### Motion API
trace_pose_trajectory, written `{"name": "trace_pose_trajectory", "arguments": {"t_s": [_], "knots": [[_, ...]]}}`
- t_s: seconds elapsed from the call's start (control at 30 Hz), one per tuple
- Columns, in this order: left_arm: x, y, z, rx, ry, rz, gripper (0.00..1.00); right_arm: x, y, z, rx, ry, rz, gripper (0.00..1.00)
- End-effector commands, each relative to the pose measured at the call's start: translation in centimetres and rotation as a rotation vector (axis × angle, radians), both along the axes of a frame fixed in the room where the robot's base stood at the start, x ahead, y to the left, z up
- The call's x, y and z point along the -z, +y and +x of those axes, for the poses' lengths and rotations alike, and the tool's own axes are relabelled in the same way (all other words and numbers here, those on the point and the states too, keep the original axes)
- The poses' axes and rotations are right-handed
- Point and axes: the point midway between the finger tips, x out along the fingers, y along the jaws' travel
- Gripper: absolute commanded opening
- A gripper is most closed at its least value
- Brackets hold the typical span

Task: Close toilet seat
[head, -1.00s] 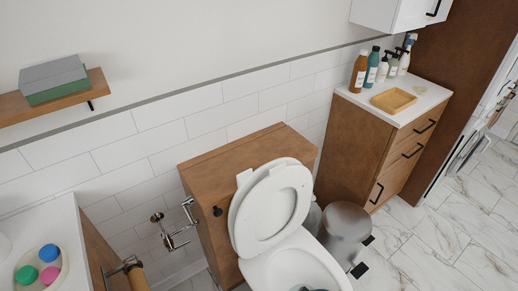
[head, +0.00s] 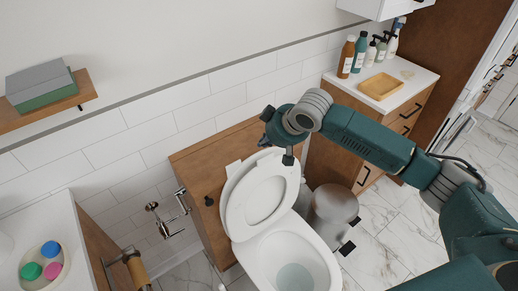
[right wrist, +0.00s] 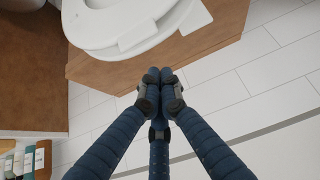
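The white toilet (head: 288,260) stands in front of a wooden cistern box (head: 205,170). Its seat (head: 255,208) and lid (head: 232,178) are both raised, leaning back toward the box, and the bowl is open. My right gripper (head: 264,141) is above the top edge of the raised lid, partly hidden by its own wrist. In the right wrist view its fingers (right wrist: 160,76) are together and empty, with the raised lid (right wrist: 125,38) just beyond them. I cannot tell whether they touch it. My left gripper is not in view.
A grey bin (head: 332,212) stands right of the toilet. A wooden cabinet (head: 340,125) with bottles and a tan tray (head: 379,87) is behind it. A paper holder (head: 165,222) is on the left. A white counter (head: 50,222) fills the lower left. Floor is clear at right.

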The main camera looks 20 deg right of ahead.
Motion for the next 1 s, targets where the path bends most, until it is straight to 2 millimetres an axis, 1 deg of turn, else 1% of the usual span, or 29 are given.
{"name": "trace_pose_trajectory", "arguments": {"t_s": [0.03,0.07,0.13,0.2,0.37,0.5,0.6,0.77,0.8,1.0], "knots": [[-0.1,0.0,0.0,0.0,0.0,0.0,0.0,-0.7,-0.5,0.3,0.007,-0.002,-0.003,0.0],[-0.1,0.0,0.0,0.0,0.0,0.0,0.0,-0.9,-0.6,0.4,0.01,-0.002,-0.002,0.0],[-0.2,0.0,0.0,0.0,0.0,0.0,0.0,-0.9,-0.7,0.7,0.015,0.0,0.0,0.0],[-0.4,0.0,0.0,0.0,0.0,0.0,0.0,-0.5,-0.5,1.0,0.015,0.001,0.002,0.0],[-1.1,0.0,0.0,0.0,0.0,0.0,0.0,1.6,0.0,2.5,0.017,0.002,0.002,0.0],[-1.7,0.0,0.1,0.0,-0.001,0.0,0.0,3.9,0.6,4.0,0.016,0.002,0.001,0.0],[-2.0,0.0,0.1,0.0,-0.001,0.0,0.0,5.3,1.0,5.0,0.015,-0.001,0.0,0.0],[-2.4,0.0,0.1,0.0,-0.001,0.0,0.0,7.1,1.4,6.2,0.014,-0.002,0.0,0.0],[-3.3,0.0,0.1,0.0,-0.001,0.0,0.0,6.5,0.8,5.3,0.014,-0.001,-0.003,0.0],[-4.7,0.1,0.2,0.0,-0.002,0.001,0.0,6.6,0.1,3.1,0.013,-0.001,-0.003,0.0]]}}
